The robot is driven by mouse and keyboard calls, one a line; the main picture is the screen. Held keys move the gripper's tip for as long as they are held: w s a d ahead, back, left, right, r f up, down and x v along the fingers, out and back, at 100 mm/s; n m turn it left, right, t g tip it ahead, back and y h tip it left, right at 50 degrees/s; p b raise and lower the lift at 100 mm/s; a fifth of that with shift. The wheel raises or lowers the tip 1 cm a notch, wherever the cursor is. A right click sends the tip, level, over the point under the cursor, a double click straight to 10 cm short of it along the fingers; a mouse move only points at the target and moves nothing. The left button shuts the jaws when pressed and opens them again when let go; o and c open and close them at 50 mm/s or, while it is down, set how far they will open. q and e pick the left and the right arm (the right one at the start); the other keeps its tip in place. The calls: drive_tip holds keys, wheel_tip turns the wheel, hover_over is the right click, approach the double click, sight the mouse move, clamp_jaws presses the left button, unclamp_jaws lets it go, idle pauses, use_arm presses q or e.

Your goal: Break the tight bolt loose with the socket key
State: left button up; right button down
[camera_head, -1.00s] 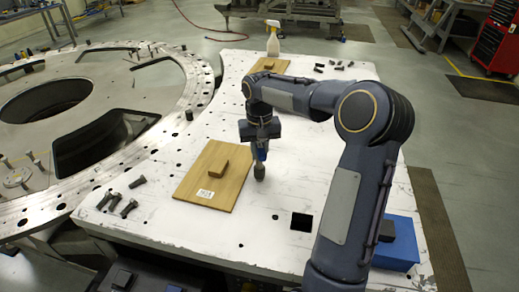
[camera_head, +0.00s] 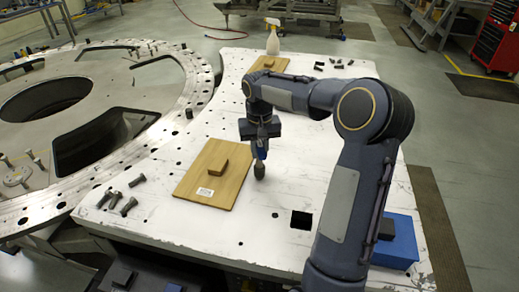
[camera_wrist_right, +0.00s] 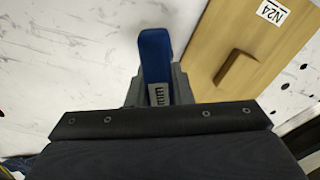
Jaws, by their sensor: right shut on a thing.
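My right gripper (camera_head: 261,140) is shut on the blue handle of the socket key (camera_head: 259,170) and holds the key upright over the white plate (camera_head: 330,150). In the right wrist view the blue handle (camera_wrist_right: 154,55) sits between the two dark fingers (camera_wrist_right: 157,90), with part of a printed label showing. The grey socket end points down at the plate, beside the wooden board. Whether it sits on a bolt head is hidden, and I cannot tell the tight bolt. My left gripper is not in view.
A wooden board (camera_head: 210,188) with a small block (camera_head: 218,166) lies left of the key; several loose bolts (camera_head: 122,203) lie further left. A spray bottle (camera_head: 272,40) stands at the back.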

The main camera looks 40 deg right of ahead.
drive_tip(key=shift+f, duration=0.65)
idle(1.2)
drive_tip(key=shift+n+p, duration=0.7)
drive_tip(key=shift+n, duration=2)
idle(2.8)
idle(0.7)
